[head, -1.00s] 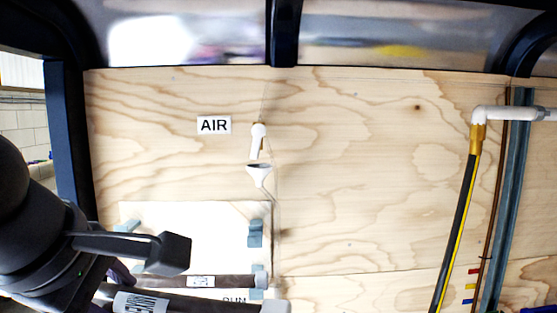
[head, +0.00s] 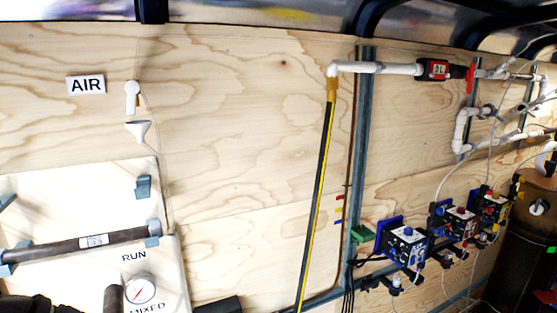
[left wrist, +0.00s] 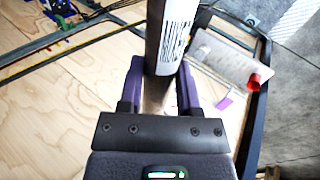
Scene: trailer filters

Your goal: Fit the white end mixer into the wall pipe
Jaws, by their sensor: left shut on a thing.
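In the left wrist view my left gripper (left wrist: 160,82) has its purple fingers shut on a grey-brown tube with a white printed label (left wrist: 178,35). The tube runs up out of the picture, so its far end is hidden. In the head view a short upright tube end (head: 113,299) shows at the bottom left; I cannot tell if it is the held one. White wall pipe (head: 375,67) runs along the upper right, from an elbow above a black and yellow hose to a red-handled fitting. My right gripper is not in view.
A similar labelled tube (head: 60,247) rests in grey clips on a white panel (head: 60,190). A gauge (head: 141,290) is below it. Blue-backed devices (head: 403,245) and more piping fill the right. The plywood wall (head: 250,150) between is mostly bare.

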